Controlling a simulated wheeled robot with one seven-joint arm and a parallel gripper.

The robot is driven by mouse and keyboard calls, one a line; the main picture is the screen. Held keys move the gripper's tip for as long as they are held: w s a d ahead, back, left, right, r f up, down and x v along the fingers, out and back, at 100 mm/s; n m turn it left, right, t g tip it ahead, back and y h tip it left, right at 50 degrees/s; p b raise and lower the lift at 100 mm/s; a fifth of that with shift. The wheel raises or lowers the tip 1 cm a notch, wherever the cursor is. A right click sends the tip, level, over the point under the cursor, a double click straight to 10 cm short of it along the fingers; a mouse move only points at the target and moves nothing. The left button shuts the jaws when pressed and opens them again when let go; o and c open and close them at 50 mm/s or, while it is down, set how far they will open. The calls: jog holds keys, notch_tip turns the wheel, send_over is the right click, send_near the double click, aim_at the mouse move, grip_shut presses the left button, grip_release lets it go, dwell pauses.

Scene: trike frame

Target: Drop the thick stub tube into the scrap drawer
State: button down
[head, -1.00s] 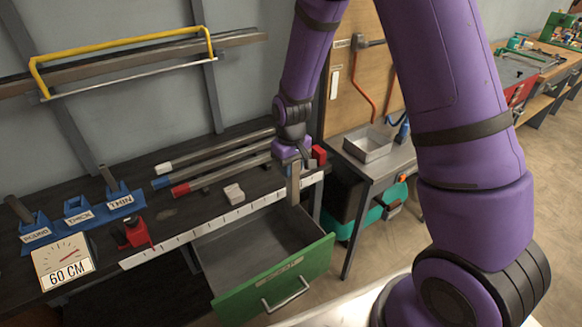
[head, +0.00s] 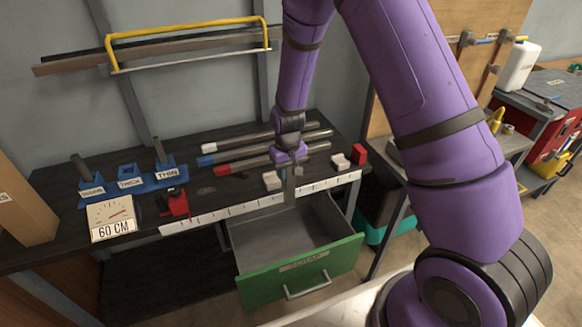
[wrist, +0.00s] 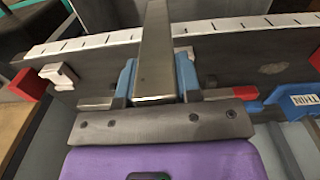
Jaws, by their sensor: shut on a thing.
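My gripper (head: 287,165) is shut on the thick stub tube (wrist: 156,55), a grey metal piece. In the wrist view the tube sits between the blue finger pads (wrist: 185,75). In the head view the tube (head: 287,188) hangs below the gripper, in line with the ruler strip at the bench's front edge. Its exact height is hard to tell. The scrap drawer (head: 345,255) has a green front labelled SCRAP and is pulled open below the bench edge. Its visible grey inside looks empty; the tube appears just above its back edge in the picture.
Long tubes with white, blue and red ends (head: 215,160) lie on the bench behind the gripper. White blocks (head: 271,180) and a red block (head: 360,153) are close by. Blue labelled holders (head: 130,181), a red clamp (head: 175,203) and a 60 CM gauge (head: 111,218) stand left.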

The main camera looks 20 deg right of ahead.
aim_at(287, 185)
jog(key=shift+a+f, duration=0.15)
jog(key=shift+f, duration=1.35)
jog(key=shift+a+f, duration=0.1)
jog(key=shift+f, duration=1.4)
jog(key=c, duration=0.7)
grip_release()
jog(key=shift+c, duration=0.2)
notch_tip(287, 185, up, 11)
jog(key=shift+f, duration=0.1)
